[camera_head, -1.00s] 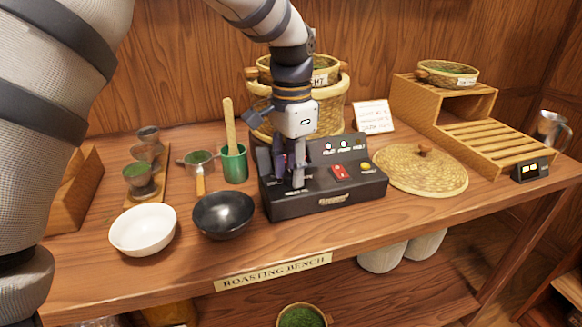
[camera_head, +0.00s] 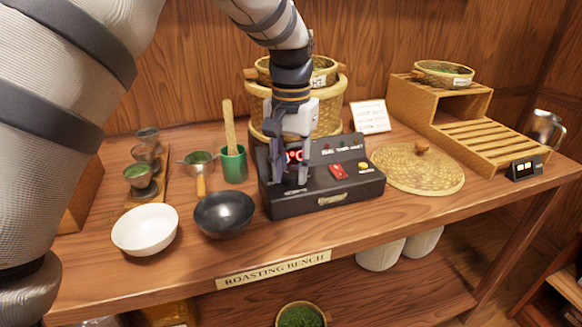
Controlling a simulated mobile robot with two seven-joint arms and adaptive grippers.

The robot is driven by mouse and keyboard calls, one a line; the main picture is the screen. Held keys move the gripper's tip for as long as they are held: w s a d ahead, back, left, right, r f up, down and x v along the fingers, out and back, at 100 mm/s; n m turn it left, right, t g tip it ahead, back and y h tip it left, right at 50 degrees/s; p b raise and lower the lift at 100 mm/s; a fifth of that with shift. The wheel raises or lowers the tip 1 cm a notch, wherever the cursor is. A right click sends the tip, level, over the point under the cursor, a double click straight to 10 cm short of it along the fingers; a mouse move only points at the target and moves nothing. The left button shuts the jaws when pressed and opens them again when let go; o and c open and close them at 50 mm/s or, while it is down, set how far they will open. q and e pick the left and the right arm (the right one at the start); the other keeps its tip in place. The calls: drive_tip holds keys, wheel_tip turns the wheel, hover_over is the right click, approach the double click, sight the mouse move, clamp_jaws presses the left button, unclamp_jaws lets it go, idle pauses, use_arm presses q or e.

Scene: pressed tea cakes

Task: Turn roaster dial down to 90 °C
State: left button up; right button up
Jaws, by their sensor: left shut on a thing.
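The roaster control box (camera_head: 330,205) is black and stands on the bench in the head view. Its red lit display (camera_head: 295,156) is partly hidden by my gripper; a "°C" shows, but I cannot read the number. My left gripper (camera_head: 291,180) points down onto the left part of the box's top and is shut on the roaster dial, which its fingers hide. The dial's setting cannot be seen. A red switch (camera_head: 338,171) and a yellow button (camera_head: 364,167) are to the right of the gripper. The small indicator lamps look dark. My right gripper is not in view.
A black bowl (camera_head: 224,214) and a white bowl (camera_head: 145,230) stand left of the box. A green cup (camera_head: 233,166) with a wooden tool is close behind them. A basket (camera_head: 330,110) stands behind the box, a round woven lid (camera_head: 417,168) to its right.

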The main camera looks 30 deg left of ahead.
sight(291, 174)
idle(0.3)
use_arm(q)
drive_tip(key=o, duration=0.9)
wheel_tip(291, 174, up, 12)
